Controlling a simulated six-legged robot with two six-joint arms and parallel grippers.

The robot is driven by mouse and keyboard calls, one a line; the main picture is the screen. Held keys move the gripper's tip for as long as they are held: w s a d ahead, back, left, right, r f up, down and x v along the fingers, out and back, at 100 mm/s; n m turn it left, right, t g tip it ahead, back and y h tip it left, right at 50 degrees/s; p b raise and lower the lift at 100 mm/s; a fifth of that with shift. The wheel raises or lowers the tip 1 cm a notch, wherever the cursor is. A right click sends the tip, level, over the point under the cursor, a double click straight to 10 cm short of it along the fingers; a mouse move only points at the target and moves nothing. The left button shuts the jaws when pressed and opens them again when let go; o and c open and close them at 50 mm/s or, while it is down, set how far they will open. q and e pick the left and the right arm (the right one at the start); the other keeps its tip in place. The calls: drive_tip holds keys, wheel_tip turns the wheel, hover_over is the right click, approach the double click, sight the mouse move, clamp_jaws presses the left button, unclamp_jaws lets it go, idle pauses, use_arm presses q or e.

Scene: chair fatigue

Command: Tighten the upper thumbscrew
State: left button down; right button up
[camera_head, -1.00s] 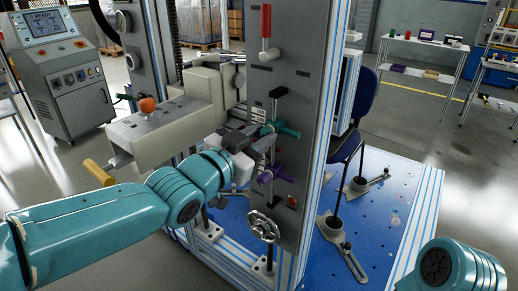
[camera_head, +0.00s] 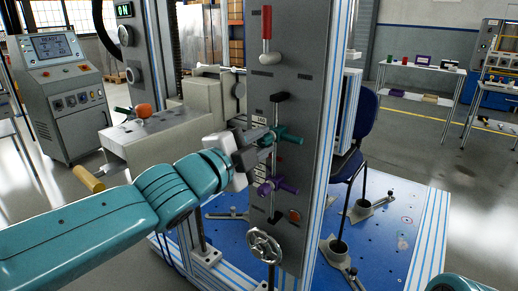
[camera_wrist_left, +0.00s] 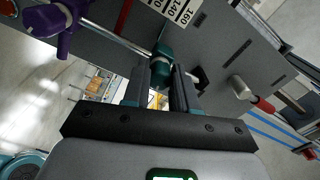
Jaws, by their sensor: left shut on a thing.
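The upper thumbscrew is teal (camera_head: 288,136) and sits on the front of the grey upright panel (camera_head: 290,95). My left gripper (camera_head: 262,140) comes to it from the left and is shut on its near side. In the left wrist view the teal thumbscrew (camera_wrist_left: 162,62) lies between the two dark fingertips (camera_wrist_left: 161,80). The fingers hide part of it. A purple thumbscrew (camera_head: 277,186) sits lower on the same panel, clear of the gripper, and also shows in the left wrist view (camera_wrist_left: 62,22). My right gripper is not in view.
A red-handled lever (camera_head: 267,42) is above the thumbscrews and a handwheel (camera_head: 264,245) below. A grey housing (camera_head: 155,148) with an orange knob (camera_head: 143,110) stands left. A blue chair (camera_head: 362,130) stands behind the panel over the blue base plate (camera_head: 395,235).

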use_arm(q)
drive_tip(key=m+b, duration=0.1)
drive_tip(key=m, duration=0.2)
drive_tip(key=shift+m, duration=0.4)
drive_tip(key=shift+r+m+b, duration=0.1)
drive_tip(key=shift+m+b, duration=0.25)
drive_tip(key=shift+m, duration=1.55)
drive_tip(key=c, duration=0.9)
unclamp_jaws()
